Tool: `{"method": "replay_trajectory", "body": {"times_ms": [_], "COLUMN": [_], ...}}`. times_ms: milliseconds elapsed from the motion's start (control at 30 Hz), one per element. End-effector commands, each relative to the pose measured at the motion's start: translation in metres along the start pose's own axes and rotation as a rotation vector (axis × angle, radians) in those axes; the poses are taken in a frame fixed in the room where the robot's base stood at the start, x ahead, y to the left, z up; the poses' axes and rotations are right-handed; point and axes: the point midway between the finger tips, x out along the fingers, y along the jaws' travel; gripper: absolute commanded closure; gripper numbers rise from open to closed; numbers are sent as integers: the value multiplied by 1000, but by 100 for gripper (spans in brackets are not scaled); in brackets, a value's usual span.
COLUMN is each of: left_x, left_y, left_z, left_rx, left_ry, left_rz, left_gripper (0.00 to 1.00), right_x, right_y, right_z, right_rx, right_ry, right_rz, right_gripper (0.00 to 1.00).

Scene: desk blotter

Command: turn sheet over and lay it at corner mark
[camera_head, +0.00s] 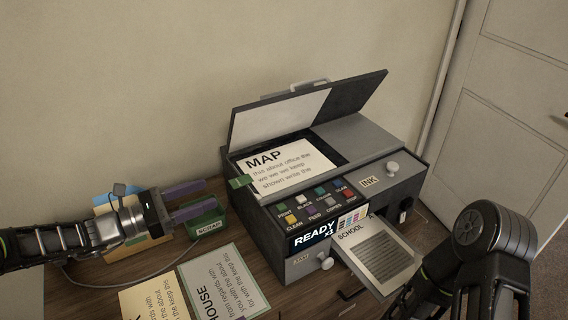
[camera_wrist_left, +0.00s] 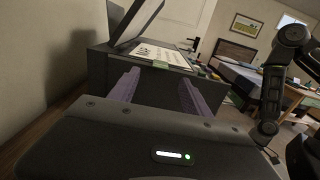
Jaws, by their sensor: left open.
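A white sheet headed MAP (camera_head: 290,167) lies printed side up on the glass of a grey copier (camera_head: 270,222), under its raised lid (camera_head: 300,108). A green tab (camera_head: 241,182) is at the sheet's near left corner. The sheet also shows in the left wrist view (camera_wrist_left: 160,53). My left gripper (camera_head: 208,193) is open and empty, left of the copier, with its purple fingers pointing at the copier's side; they also show in the left wrist view (camera_wrist_left: 158,85). My right arm (camera_head: 490,235) is at lower right; its gripper is out of view.
A SCHOOL sheet (camera_head: 385,258) lies on the copier's output tray. Buttons and a READY display (camera_head: 315,236) face forward.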

Motion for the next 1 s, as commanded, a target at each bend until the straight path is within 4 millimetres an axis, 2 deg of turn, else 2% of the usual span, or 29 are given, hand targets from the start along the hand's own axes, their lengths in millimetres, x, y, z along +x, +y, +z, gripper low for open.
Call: {"method": "replay_trajectory", "body": {"times_ms": [233, 633, 900, 1000], "left_x": [24, 30, 68, 76], "left_y": [-1, -1, -3, -2], "left_z": [0, 0, 1, 1], "left_rx": [0, 0, 0, 0], "left_ry": [-1, -2, -2, -1], "left_rz": [-2, -2, -4, -2], "left_gripper": [44, 44, 44, 44], "right_x": [0, -1, -3, -3], "right_y": [0, 0, -1, -1], "right_z": [0, 0, 0, 0], "right_rx": [0, 0, 0, 0], "right_ry": [1, 1, 1, 1], "right_rz": [0, 0, 0, 0], "right_gripper": [64, 64, 64, 64]}}
